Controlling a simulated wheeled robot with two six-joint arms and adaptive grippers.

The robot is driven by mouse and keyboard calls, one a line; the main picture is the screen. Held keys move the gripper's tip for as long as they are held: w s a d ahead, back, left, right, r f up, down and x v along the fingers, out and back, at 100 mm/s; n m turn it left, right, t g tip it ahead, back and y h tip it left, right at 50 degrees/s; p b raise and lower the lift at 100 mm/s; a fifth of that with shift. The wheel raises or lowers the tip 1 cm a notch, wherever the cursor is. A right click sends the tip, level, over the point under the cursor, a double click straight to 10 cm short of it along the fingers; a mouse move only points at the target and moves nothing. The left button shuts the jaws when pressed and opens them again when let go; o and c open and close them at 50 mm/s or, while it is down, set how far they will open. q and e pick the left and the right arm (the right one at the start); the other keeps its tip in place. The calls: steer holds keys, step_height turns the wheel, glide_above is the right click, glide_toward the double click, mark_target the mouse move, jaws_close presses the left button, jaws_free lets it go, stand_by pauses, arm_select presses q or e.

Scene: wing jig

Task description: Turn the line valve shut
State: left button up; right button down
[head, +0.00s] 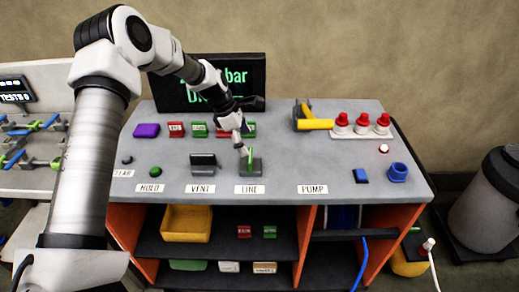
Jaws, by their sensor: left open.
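The line valve (254,166) sits on the grey bench top above the LINE label (249,189). Its grey base shows, with a thin green upright part on it. My left gripper (241,143) reaches down from the left and is open, with its fingertips right at the top of the valve. I cannot tell whether the fingers touch it. The fingers partly hide the valve's handle, so its exact angle is unclear. My right gripper is not in view.
The vent valve (203,160) stands just left of the line valve. A black display (262,75) stands behind, partly covered by my arm. Red and green blocks, a yellow tool (314,123) and red-capped bottles (362,125) sit farther back.

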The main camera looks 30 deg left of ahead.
mark_target(250, 156)
arm_select(q)
steer(key=s, duration=0.1)
steer(key=s+d+f, duration=0.1)
steer(key=shift+s+d+f, duration=0.1)
steer(key=shift+s+f, duration=0.15)
steer(key=shift+s, duration=0.05)
steer(key=f, duration=0.1)
steer(key=w+f, duration=0.1)
steer(key=w+d+f, duration=0.1)
steer(key=f, duration=0.1)
steer(key=shift+w, duration=0.4)
steer(key=shift+s+a+r, duration=0.1)
steer(key=shift+s, duration=0.1)
steer(key=shift+s+r, duration=0.25)
steer(key=shift+s, duration=0.05)
steer(key=c, duration=0.4)
steer(key=shift+s, duration=0.1)
steer(key=c, duration=0.6)
steer(key=shift+f, duration=0.15)
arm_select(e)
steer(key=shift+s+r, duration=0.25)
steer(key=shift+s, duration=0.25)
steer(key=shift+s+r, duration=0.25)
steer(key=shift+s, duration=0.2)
